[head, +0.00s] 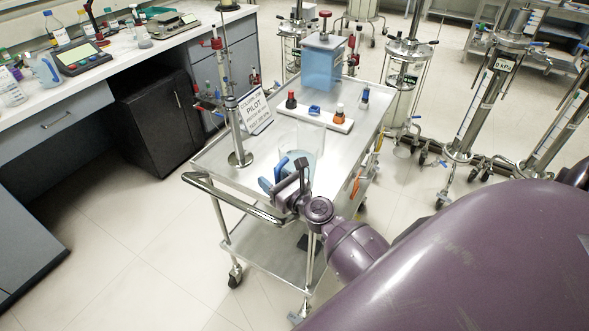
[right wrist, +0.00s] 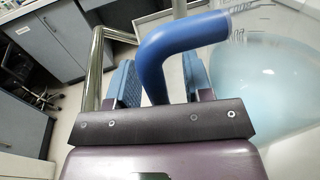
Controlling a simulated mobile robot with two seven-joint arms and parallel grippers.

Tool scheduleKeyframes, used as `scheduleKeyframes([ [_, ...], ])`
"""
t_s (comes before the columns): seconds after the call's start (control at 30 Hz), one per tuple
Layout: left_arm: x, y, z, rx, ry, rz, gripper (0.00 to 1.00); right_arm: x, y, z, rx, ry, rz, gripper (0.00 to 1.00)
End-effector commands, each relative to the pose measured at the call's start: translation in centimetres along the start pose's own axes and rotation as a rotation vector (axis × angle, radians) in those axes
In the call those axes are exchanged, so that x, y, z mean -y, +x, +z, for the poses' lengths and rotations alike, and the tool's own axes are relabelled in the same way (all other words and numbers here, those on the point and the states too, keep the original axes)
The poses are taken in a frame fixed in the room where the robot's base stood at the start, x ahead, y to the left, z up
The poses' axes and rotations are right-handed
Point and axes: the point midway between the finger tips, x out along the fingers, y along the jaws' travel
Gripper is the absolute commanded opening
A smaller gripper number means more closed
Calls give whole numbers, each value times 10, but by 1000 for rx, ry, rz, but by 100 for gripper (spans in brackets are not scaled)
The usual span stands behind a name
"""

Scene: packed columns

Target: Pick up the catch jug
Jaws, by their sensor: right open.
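The catch jug (head: 308,142) is a clear vessel with pale blue liquid low in it. It stands at the near end of the steel cart's top. In the right wrist view its body (right wrist: 270,85) fills the right side, and its thick blue handle (right wrist: 170,50) bends down between my fingers. My right gripper (head: 278,178) is at the handle side of the jug. In the right wrist view the gripper (right wrist: 160,82) is open, with one blue-padded finger on each side of the handle. Whether a pad touches it I cannot tell. My left gripper is not in view.
The cart (head: 222,158) has a push rail (head: 225,200) close to my gripper. A post with a "PILOT" sign (head: 255,108) stands left of the jug. A white block with stoppers (head: 318,115) and a blue tank (head: 322,65) are behind. Steel columns (head: 485,90) stand right.

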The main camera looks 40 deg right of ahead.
Motion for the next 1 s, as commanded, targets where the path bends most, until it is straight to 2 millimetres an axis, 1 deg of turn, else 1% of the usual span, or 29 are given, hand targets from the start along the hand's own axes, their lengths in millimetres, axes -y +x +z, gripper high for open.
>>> scheduleKeyframes([
  [0.07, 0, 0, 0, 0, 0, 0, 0, 0, 0, 0, 0, 0, 0, 46],
  [0.1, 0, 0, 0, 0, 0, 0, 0, 0, 0, 0, 0, 0, 0, 43],
  [0.17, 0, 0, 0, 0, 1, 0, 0, 0, 0, 0, 0, 0, 0, 34],
  [0.3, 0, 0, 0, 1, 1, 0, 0, 0, 0, 0, 0, 0, 0, 13],
  [0.4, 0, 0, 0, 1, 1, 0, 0, 0, 0, 0, 0, 0, 0, 0],
  [0.87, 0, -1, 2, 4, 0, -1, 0, 0, 0, 2, 3, -2, 0, 0],
  [1.0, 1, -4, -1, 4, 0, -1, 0, 0, 0, 7, 4, -2, 0, 0],
])
